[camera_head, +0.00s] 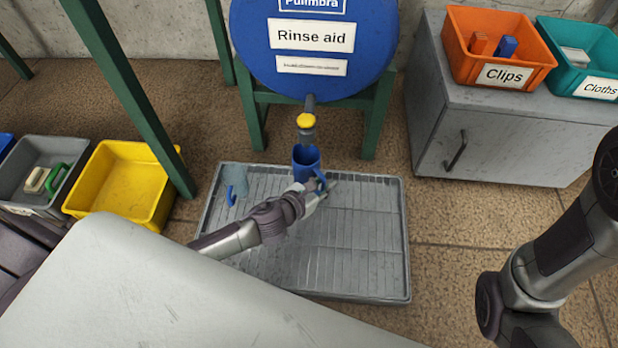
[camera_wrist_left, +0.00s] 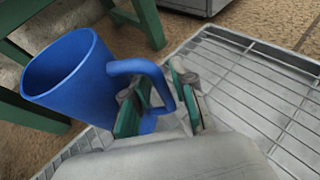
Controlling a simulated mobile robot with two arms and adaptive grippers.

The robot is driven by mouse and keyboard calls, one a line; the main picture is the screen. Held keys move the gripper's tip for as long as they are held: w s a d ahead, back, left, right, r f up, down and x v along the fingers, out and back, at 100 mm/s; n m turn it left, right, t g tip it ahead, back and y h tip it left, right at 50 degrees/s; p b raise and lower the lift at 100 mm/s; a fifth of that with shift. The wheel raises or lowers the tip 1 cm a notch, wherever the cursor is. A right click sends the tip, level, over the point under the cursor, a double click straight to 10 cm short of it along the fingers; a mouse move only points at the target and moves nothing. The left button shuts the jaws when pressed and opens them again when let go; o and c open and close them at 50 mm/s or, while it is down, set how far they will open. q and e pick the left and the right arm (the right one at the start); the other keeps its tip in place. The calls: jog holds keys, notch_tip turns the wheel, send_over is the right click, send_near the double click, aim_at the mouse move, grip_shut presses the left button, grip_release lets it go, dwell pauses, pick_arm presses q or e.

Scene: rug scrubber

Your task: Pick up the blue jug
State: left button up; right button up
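The blue jug (camera_head: 305,160) is below the barrel's tap, at the back of the grey drip tray, its open top facing up. In the left wrist view the blue jug (camera_wrist_left: 72,78) fills the left side, its handle towards me. My left gripper (camera_head: 320,192) is at the handle side of the jug. In the wrist view the left gripper's (camera_wrist_left: 160,100) green-padded fingers are apart, with the handle between them. A gap shows beside the handle, so I see no firm grip. My right gripper is out of view; only my right arm shows.
The tap (camera_head: 306,122) of the blue barrel (camera_head: 312,75) is just above the jug. The tray's front is clear.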

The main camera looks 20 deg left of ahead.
pick_arm(q)
grip_shut()
jog(key=shift+r, duration=0.2)
